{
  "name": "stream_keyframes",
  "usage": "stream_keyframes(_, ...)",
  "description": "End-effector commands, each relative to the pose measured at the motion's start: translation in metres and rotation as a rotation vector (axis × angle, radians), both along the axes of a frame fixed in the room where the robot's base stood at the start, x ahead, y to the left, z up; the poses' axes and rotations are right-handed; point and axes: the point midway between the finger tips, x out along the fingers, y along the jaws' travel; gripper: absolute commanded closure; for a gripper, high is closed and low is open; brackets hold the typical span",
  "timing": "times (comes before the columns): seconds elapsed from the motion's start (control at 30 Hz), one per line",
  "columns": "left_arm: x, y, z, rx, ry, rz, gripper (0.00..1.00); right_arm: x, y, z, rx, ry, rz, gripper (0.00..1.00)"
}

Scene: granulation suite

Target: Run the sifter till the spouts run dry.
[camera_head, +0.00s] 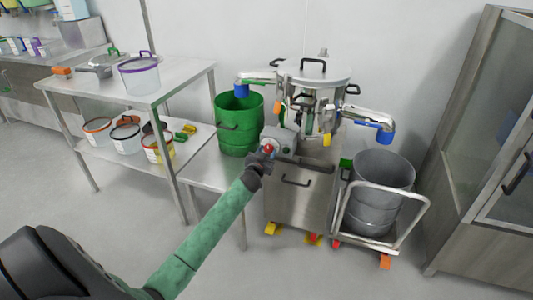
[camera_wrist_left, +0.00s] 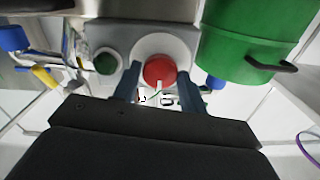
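The sifter (camera_head: 313,75) is a steel machine with a round lid on a cabinet, with blue-ended spouts at its left and right. Its grey control box (camera_head: 283,139) carries a red knob, which shows in the left wrist view (camera_wrist_left: 159,71), beside a green button (camera_wrist_left: 106,62). My left gripper (camera_head: 267,151) is at the box; in the wrist view its two fingers stand apart on either side of the red knob. I cannot tell whether they touch it. A green drum (camera_head: 238,122) stands below the left spout and a grey drum (camera_head: 380,190) below the right one. My right gripper is not in view.
A steel table (camera_head: 185,80) with a lower shelf holding several lidded tubs stands at the left. The grey drum sits on a wheeled trolley (camera_head: 408,228). A glass-fronted steel cabinet (camera_head: 490,150) is at the right. The floor in front is open.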

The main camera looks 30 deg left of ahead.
Motion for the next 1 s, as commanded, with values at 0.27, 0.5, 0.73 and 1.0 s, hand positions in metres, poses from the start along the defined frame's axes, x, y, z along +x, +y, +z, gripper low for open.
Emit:
stream_keyframes(0.27, 0.0, 0.0, 0.0, 0.003, 0.001, 0.0, 0.83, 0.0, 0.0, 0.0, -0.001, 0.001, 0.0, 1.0)
stream_keyframes(0.5, 0.0, 0.0, 0.001, 0.06, 0.014, 0.0, 0.83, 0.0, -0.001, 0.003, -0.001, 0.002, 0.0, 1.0)
stream_keyframes(0.73, 0.0, 0.0, 0.002, 0.21, 0.05, 0.0, 0.83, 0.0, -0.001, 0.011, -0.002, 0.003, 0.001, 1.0)
stream_keyframes(1.0, 0.0, 0.0, 0.002, 0.457, 0.11, 0.0, 0.83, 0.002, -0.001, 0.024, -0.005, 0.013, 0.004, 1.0)
